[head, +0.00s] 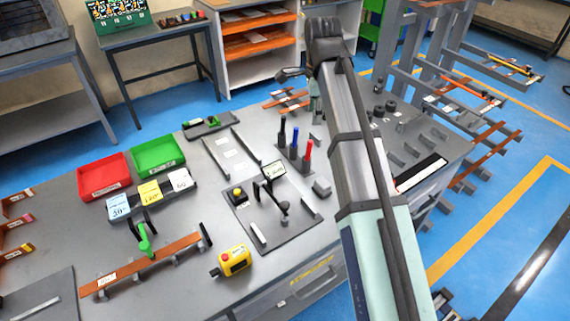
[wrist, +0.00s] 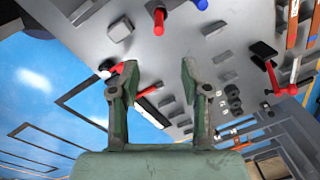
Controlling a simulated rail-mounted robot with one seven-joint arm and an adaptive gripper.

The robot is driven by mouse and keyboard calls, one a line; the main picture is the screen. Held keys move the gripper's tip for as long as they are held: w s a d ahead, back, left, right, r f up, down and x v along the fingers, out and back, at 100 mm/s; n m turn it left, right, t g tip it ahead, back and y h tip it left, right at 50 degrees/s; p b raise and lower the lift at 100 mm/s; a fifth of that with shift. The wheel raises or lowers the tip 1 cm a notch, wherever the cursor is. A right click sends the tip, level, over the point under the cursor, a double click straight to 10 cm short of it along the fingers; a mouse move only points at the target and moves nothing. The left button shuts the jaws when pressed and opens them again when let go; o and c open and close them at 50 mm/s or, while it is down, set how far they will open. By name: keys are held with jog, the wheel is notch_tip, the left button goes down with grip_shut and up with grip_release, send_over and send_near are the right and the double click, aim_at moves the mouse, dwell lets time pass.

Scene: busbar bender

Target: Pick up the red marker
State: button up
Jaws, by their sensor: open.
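The red marker (head: 307,152) stands upright in a dark holder on the grey workbench (head: 200,262), just left of my arm in the head view. A blue marker (head: 294,138) and a black marker (head: 283,131) stand in a row beside it. In the wrist view the red marker (wrist: 159,20) is at the top, beyond my fingertips and apart from them. The blue marker (wrist: 201,4) is at the top edge there. My gripper (wrist: 160,75) is open, with nothing held between its green fingers. In the head view my arm hides most of it.
A bending fixture (head: 270,205) with black levers stands left of the markers. A red bin (head: 103,190), green bin (head: 158,170) and yellow button box (head: 234,261) are farther left. A black-and-white strip with a red end (head: 422,174) lies right of my arm.

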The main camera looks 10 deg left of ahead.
aim_at(309, 141)
jog(key=f+p, duration=0.1)
jog(key=f, duration=0.2)
jog(key=a+f, duration=0.1)
jog(key=f, duration=0.3)
jog(key=f+p, duration=0.1)
jog(key=f, duration=0.3)
jog(key=shift+w+a+f+p, duration=0.15)
jog(key=shift+w+f+p, duration=0.05)
jog(key=shift+w+p, duration=0.1)
jog(key=shift+w+d+f+p, duration=0.15)
jog(key=shift+f+p, duration=0.3)
jog(key=shift+f, duration=0.85)
jog(key=shift+w+d+f+p, duration=0.1)
jog(key=shift+f+p, duration=0.35)
jog(key=shift+f, duration=0.85)
grip_shut()
